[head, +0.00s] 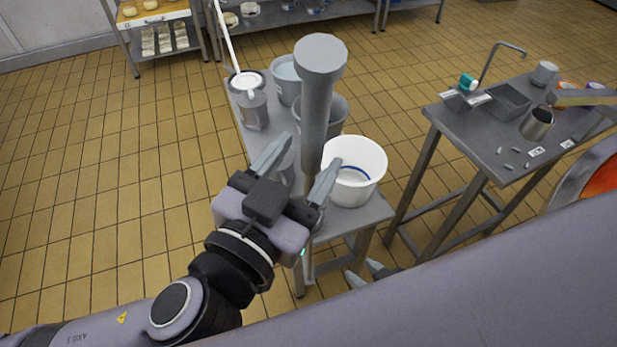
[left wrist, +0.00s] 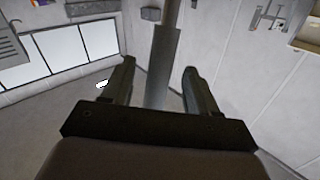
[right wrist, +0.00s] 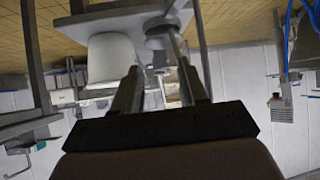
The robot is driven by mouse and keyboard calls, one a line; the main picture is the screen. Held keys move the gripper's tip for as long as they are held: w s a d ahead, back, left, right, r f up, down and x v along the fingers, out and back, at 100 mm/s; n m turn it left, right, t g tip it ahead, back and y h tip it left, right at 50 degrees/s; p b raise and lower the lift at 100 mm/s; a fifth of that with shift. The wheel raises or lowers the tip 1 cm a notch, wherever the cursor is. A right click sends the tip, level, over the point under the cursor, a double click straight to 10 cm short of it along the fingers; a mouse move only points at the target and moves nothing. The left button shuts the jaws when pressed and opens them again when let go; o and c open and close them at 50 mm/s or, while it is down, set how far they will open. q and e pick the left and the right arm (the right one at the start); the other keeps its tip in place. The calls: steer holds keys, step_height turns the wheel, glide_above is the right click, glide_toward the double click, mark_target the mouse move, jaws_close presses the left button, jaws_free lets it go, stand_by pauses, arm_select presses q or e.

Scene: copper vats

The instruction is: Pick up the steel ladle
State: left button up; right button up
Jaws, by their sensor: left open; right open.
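A tall upright grey metal shaft (head: 318,110) with a wide round top stands at the near end of the narrow steel table. It appears to be the steel ladle's handle; I cannot make out a bowl. My left gripper (head: 303,162) is open, with its fingers on either side of the shaft in the head view. In the left wrist view the shaft (left wrist: 163,60) rises between the open fingers; contact cannot be told. My right gripper (head: 366,272) is open and empty, low by the table's near end. The right wrist view (right wrist: 160,78) shows its fingers apart.
A white bucket (head: 368,158) stands close right of the shaft. Grey pots (head: 254,110) and a white-handled tool (head: 229,45) are further back. A second steel table (head: 475,130) at right holds a tray and cups. Tiled floor is free at left.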

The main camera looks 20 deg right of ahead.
arm_select(q)
steer(key=shift+x, duration=1.4)
jaws_close()
